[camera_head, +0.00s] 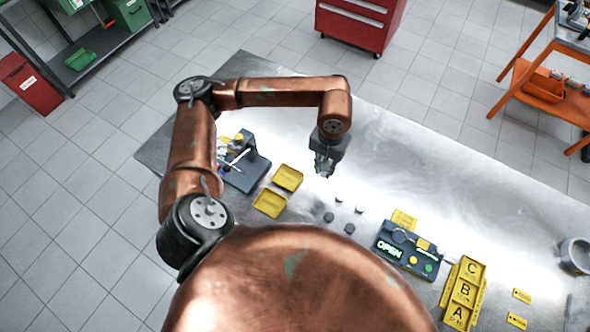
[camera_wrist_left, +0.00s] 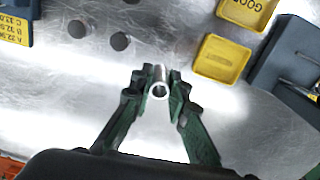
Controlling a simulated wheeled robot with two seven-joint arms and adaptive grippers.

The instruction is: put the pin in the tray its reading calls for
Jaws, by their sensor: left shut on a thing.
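My left gripper (camera_head: 325,172) is above the metal table. In the left wrist view its green fingers (camera_wrist_left: 160,90) are shut on a pin (camera_wrist_left: 160,76), a short, shiny, hollow metal cylinder with its open end facing the camera. The gauge (camera_head: 408,250) is a dark box whose display reads OPEN, with a yellow card (camera_head: 404,219) behind it. A yellow tray rack (camera_head: 463,290) marked A, B and C stands right of the gauge. Two more yellow trays (camera_head: 288,178) (camera_head: 270,203) lie left of the gripper; one reads GOOD in the wrist view (camera_wrist_left: 248,10). My right gripper is not in view.
Several small dark round pieces (camera_head: 349,229) stand on the table between the gripper and the gauge. A dark fixture (camera_head: 245,170) stands at the left. Yellow tags (camera_head: 517,321) and a metal bowl (camera_head: 576,254) are at the right. The table's far middle is clear.

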